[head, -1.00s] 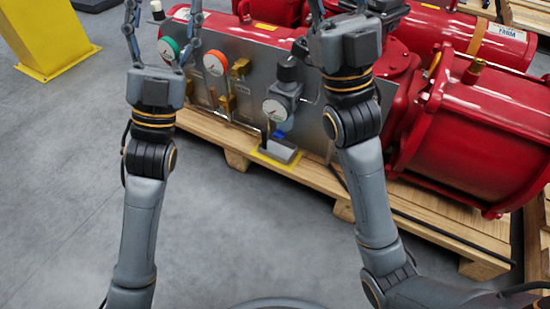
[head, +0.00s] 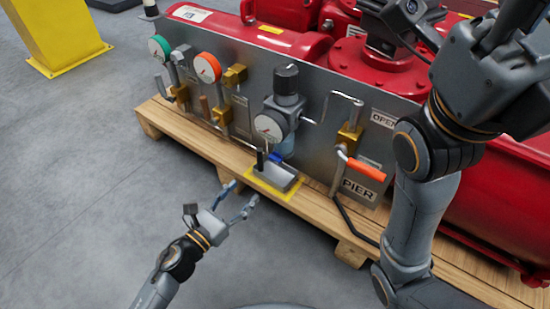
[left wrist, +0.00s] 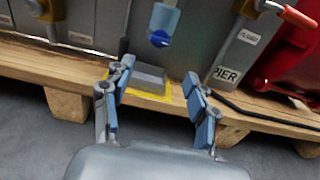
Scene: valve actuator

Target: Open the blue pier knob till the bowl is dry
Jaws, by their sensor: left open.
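The blue knob (head: 274,157) sits under the pale blue bowl (head: 287,147) of the regulator, low on the grey panel. In the left wrist view the bowl (left wrist: 165,19) hangs at the top centre, with the darker blue knob (left wrist: 160,39) at its lower end. My left gripper (head: 241,193) is open and empty, low in front of the panel and apart from the knob. In the left wrist view its fingers (left wrist: 160,70) stand apart below the knob. My right gripper (head: 490,60) is at the upper right, partly cut off. Liquid in the bowl cannot be made out.
A grey tray (head: 275,176) lies in a yellow outline on the wooden pallet (head: 200,142) below the bowl. An orange lever (head: 366,170) sticks out right of the regulator, above the PIER label (head: 358,190).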

